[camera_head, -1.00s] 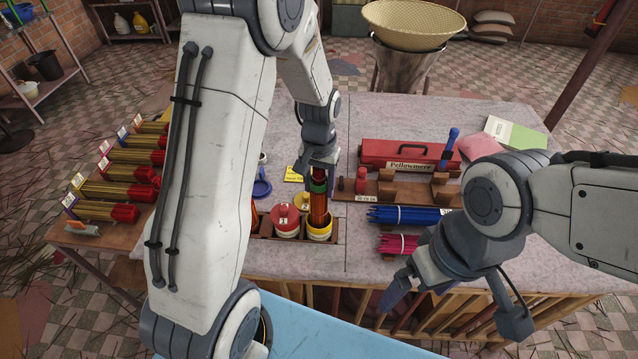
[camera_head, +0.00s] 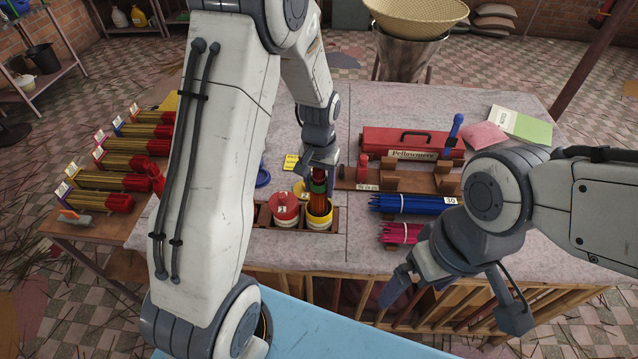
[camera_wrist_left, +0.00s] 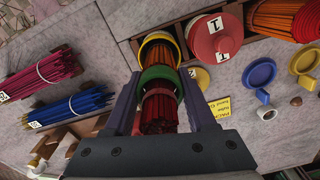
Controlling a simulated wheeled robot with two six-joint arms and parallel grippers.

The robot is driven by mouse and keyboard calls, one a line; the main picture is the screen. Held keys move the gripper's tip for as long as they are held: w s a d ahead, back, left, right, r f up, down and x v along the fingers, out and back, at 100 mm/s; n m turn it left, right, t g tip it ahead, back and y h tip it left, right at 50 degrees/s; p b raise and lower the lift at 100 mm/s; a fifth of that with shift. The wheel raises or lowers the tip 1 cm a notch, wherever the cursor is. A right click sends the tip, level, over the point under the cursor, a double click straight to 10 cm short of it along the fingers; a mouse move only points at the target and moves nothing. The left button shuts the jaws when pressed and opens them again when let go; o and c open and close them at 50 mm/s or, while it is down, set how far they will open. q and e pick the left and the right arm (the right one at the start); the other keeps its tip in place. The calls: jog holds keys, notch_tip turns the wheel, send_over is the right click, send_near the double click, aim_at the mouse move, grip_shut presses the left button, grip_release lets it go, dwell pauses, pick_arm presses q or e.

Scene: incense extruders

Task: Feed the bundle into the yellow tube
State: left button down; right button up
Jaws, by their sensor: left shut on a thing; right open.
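The bundle (camera_wrist_left: 160,110) of red-tipped sticks with a green band (camera_wrist_left: 158,74) is held upright by my left gripper (camera_head: 318,176). In the left wrist view the gripper (camera_wrist_left: 155,92) is shut around the bundle, its fingers on both sides of it. The yellow tube (camera_head: 319,220) stands in a wooden rack, and the bundle's lower part is inside its mouth. The tube's yellow rim also shows in the left wrist view (camera_wrist_left: 161,38). How deep the bundle sits is hidden. My right gripper (camera_head: 402,288) is open and empty near the table's front edge.
A red-lidded tube (camera_head: 284,208) stands left of the yellow tube. Blue (camera_head: 412,203) and pink (camera_head: 402,233) bundles lie to the right. Several bundles lie on the left side table (camera_head: 75,230).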

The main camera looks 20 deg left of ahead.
aim_at(319, 200)
pick_arm(q)
jog(key=shift+f+b, duration=1.9)
jog(key=shift+f, duration=0.95)
jog(key=shift+r, duration=0.15)
jog(key=shift+c, duration=0.7)
grip_release()
notch_tip(319, 200, up, 8)
jog(key=p, duration=0.7)
